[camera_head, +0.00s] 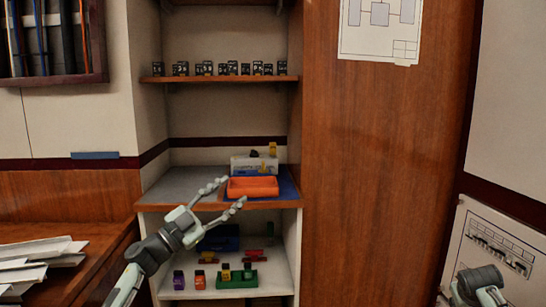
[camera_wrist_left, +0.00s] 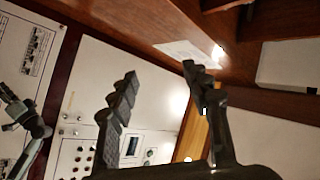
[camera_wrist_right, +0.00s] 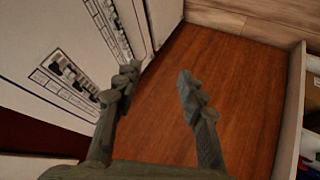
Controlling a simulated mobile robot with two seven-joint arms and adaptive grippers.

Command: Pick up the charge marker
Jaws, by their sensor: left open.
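I cannot tell which piece is the charge marker. Small candidates on the lower shelf include a purple block (camera_head: 178,280), an orange block (camera_head: 200,280) and small pieces around a green holder (camera_head: 237,282). A yellow piece (camera_head: 273,149) stands on a white box (camera_head: 248,165) on the middle shelf. My left gripper (camera_head: 231,192) is open and empty in front of the orange tray (camera_head: 252,187); its spread fingers also show in the left wrist view (camera_wrist_left: 160,70). My right gripper (camera_wrist_right: 158,73) is open and empty over bare brown wood in the right wrist view.
The orange tray rests on a blue mat (camera_head: 288,186). Several small black items (camera_head: 204,69) line the upper shelf (camera_head: 220,79). A blue box (camera_head: 218,239) sits on the lower shelf. A wooden panel (camera_head: 385,180) stands right of the shelves. Papers (camera_head: 35,255) lie at far left.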

